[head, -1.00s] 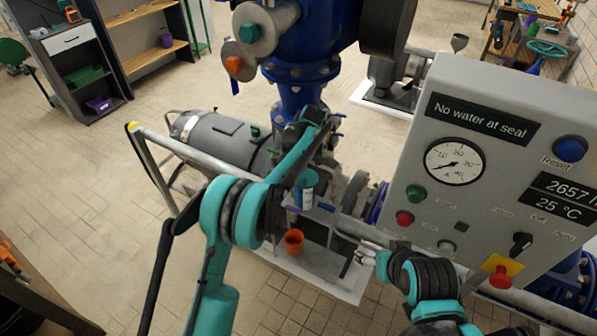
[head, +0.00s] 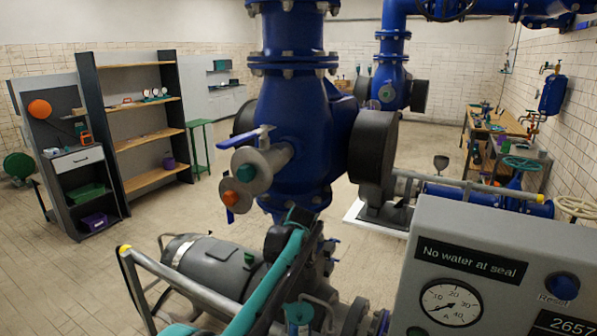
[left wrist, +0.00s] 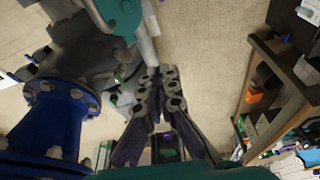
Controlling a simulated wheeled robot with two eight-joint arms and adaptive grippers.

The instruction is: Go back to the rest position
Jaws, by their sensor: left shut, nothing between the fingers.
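In the left wrist view, the two dark jointed fingers of my left gripper (left wrist: 160,78) come together at their tips. They are shut and hold nothing. In the head view my teal left arm rises from the bottom edge, in front of the grey pump motor and below the big blue valve. The gripper end is small and dark there and hard to make out against the pipework. My right gripper is outside both current views.
A control panel (head: 480,250) reading "No water at seal" stands close at right. A blue valve body (head: 300,130) fills the middle, above a grey motor (head: 215,265) and a guard rail (head: 185,285). Shelves (head: 145,125) stand at back left. The left floor is open.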

